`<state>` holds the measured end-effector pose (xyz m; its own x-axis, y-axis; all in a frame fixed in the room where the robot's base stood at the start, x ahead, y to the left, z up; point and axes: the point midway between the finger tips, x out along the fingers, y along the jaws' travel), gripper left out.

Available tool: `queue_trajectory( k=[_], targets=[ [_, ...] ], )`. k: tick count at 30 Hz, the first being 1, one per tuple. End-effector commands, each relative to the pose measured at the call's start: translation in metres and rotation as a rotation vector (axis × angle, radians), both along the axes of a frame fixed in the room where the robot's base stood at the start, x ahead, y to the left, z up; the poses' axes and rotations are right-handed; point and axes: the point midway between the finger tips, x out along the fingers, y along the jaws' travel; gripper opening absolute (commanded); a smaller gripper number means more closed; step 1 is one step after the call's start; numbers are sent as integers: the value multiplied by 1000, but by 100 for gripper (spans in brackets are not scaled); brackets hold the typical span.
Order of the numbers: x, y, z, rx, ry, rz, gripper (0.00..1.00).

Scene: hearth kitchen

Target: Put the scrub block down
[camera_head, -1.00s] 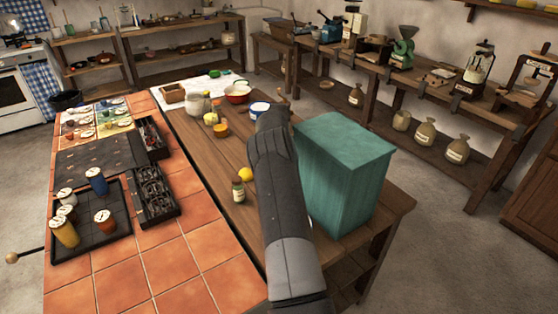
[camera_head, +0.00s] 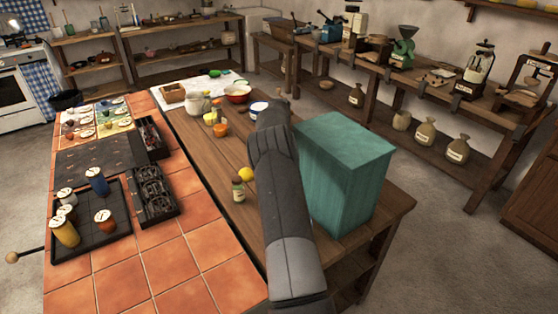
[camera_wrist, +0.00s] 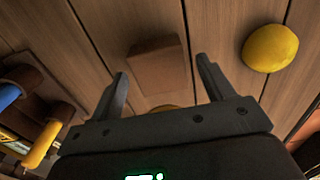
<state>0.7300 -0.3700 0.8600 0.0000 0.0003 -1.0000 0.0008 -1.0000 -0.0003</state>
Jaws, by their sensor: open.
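The scrub block (camera_wrist: 156,66) is a plain brown block in the wrist view. It appears to lie on the wooden tabletop (camera_wrist: 222,25), just beyond my fingertips. My gripper (camera_wrist: 160,78) is open, with one finger to each side below the block. Gaps show between the block and both fingers, so nothing is held. In the head view my own arm hides the gripper and the block.
A yellow lemon-like fruit (camera_wrist: 270,48) lies right of the block; it shows beside a small bottle (camera_head: 238,190) in the head view (camera_head: 246,174). A large teal box (camera_head: 345,175) stands right of my arm. Bowls and jars crowd the table's far end.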

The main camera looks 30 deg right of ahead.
Motion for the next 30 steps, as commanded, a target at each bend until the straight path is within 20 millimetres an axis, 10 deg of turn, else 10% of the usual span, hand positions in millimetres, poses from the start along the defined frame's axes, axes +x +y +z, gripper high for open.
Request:
queue_trajectory(
  k=[20, 30],
  targets=[
    [-2, 4, 112, -1, -9, -6, 74],
    [-34, 68, 210, 4, -100, -58, 74]
  ],
)
